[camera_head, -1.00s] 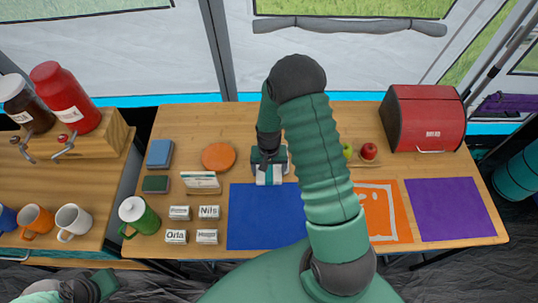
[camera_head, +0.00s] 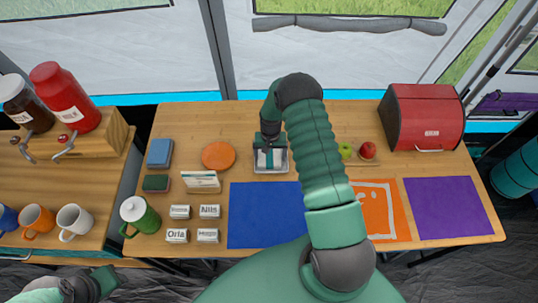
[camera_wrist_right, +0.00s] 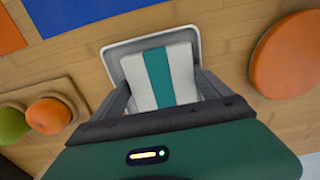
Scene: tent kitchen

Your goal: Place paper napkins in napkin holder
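The paper napkins (camera_wrist_right: 158,75), a white stack with a teal stripe, lie inside the pale, shallow napkin holder (camera_wrist_right: 111,48) in the right wrist view. My right gripper (camera_wrist_right: 162,75) has a finger at each side of the stack and appears shut on it. In the head view, the napkin holder (camera_head: 271,172) sits behind the blue mat, and my right gripper (camera_head: 270,155) reaches down into it over the napkins. My left gripper (camera_head: 103,281) is at the lower left, away from the table; its fingers are unclear.
An orange disc (camera_head: 218,155) lies left of the holder. A blue mat (camera_head: 266,215) lies in front. A small board with green and red fruit (camera_head: 367,150) and a red bread box (camera_head: 424,117) are to the right. Labelled blocks and a green jug (camera_head: 145,217) stand left.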

